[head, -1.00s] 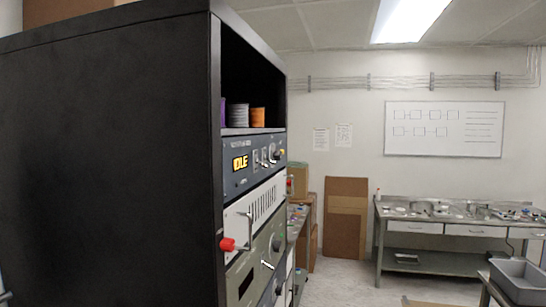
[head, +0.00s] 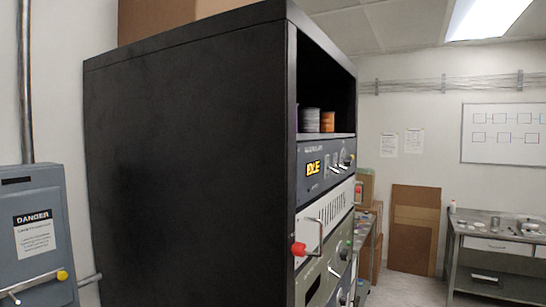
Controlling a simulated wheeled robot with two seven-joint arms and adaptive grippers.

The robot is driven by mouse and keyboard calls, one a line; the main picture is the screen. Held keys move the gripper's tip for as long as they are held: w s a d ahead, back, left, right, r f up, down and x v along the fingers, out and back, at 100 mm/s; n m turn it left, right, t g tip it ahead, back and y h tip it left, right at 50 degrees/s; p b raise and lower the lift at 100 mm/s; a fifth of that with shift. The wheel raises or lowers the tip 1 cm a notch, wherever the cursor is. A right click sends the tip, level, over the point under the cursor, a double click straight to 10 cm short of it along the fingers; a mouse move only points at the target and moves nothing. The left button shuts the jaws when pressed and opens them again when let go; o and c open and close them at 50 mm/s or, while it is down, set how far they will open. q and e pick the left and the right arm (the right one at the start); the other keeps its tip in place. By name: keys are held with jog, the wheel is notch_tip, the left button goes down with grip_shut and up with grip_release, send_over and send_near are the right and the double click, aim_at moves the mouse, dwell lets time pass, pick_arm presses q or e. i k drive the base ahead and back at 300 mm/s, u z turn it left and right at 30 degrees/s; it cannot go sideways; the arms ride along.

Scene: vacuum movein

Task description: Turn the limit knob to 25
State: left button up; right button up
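A tall black rack cabinet (head: 190,175) fills the middle of the head view, seen mostly from its side. Its front faces right and shows at a steep angle. A dark blue-grey panel (head: 316,191) carries a lit yellow display (head: 313,168) that appears to read IDLE, with switches and a knob (head: 342,156) beside it. A white panel with a red knob (head: 299,249) and a handle sits below. An olive-grey panel (head: 312,283) with a few controls is lowest. I cannot tell which is the limit knob; labels are too small. Neither gripper is in view.
A grey electrical box (head: 40,235) with a danger sign and yellow-tipped lever is on the left wall. Spools (head: 327,121) sit on the rack's upper shelf. A metal bench (head: 500,257), cardboard (head: 412,230) and whiteboard (head: 503,133) are behind.

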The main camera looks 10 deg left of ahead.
aim_at(347, 162)
jog(key=u, duration=0.05)
jog(key=i, duration=0.95)
jog(key=u, duration=0.65)
